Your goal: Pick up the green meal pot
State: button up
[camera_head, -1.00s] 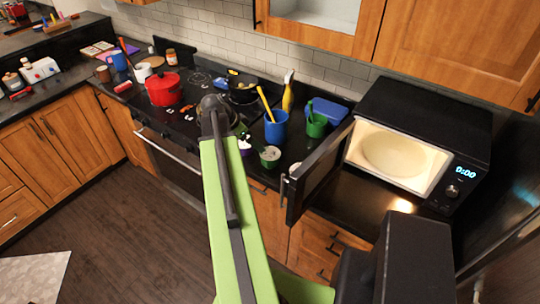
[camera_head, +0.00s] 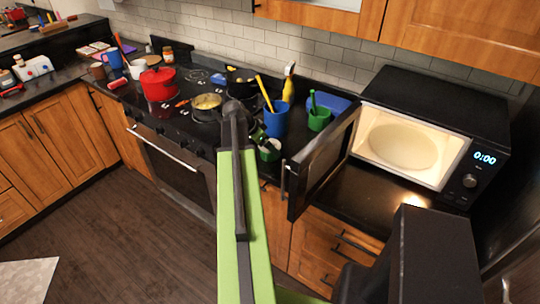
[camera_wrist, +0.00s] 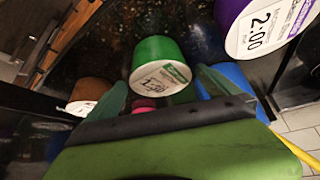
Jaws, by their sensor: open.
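The green meal pot (camera_head: 270,151) stands on the dark counter in front of the blue container, left of the open microwave door. In the wrist view the green pot (camera_wrist: 158,62) shows its green side and a white labelled end, just ahead of my gripper (camera_wrist: 162,90). My gripper is open, with one green finger on each side of the pot's near end. I cannot tell whether either finger touches it. In the head view my gripper (camera_head: 260,136) is beside the pot and partly hidden by my arm.
A purple pot (camera_wrist: 262,22) is close on the right and a brown pot (camera_wrist: 90,92) on the left in the wrist view. A blue container (camera_head: 275,121) with utensils stands behind the green pot. The open microwave door (camera_head: 322,165) stands close to its right.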

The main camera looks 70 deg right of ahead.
jog(key=b+x, duration=0.1)
jog(key=x, duration=0.1)
jog(key=shift+d+f, duration=0.1)
jog(key=shift+f, duration=0.2)
jog(key=shift+r, duration=0.2)
jog(key=c, duration=1.7)
jog(key=shift+c, duration=0.2)
